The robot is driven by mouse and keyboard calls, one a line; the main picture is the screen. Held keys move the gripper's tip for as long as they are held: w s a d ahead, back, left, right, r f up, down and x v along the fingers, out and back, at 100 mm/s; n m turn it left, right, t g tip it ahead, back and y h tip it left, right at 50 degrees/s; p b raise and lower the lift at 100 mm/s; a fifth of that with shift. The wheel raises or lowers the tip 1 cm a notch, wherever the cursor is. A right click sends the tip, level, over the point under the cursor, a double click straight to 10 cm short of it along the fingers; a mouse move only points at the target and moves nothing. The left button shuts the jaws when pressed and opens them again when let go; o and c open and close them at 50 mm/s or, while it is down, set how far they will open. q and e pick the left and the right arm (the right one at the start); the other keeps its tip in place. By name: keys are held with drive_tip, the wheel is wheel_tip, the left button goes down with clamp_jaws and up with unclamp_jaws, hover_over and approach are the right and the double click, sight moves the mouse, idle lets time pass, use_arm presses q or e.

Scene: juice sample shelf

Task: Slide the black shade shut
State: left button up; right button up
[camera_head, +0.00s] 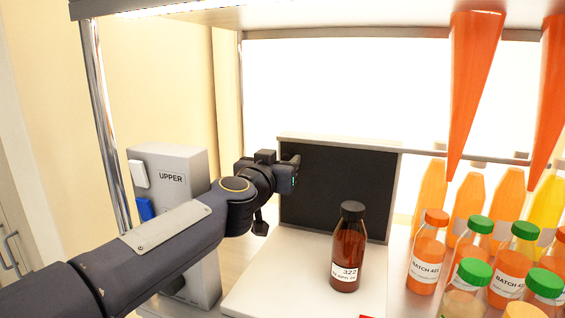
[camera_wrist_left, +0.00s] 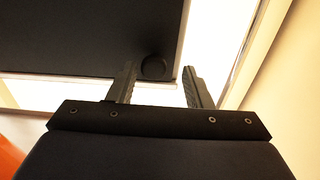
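The black shade (camera_head: 338,188) is a dark upright panel in a pale frame, standing behind a brown bottle. In the left wrist view the shade (camera_wrist_left: 85,35) fills the upper left, with a small dark rounded knob (camera_wrist_left: 153,67) near its corner. My left gripper (camera_head: 292,172) is at the shade's left edge in the head view. In the left wrist view its two fingers (camera_wrist_left: 163,85) are apart, with the knob beyond and between them. I cannot tell whether they touch it. My right gripper is not in view.
The brown bottle (camera_head: 346,255) labelled 322 stands on a white board (camera_head: 272,275) before the shade. Several orange juice bottles (camera_head: 428,250) crowd the right. A grey box marked UPPER (camera_head: 172,165) and a metal post (camera_head: 105,130) are at left. Orange cones (camera_head: 472,85) hang at upper right.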

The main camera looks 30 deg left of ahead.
use_arm(q)
drive_tip(key=shift+d, duration=0.15)
drive_tip(key=v, duration=0.7)
drive_tip(key=shift+s+p, duration=0.25)
drive_tip(key=shift+p, duration=0.2)
drive_tip(key=shift+f, duration=0.1)
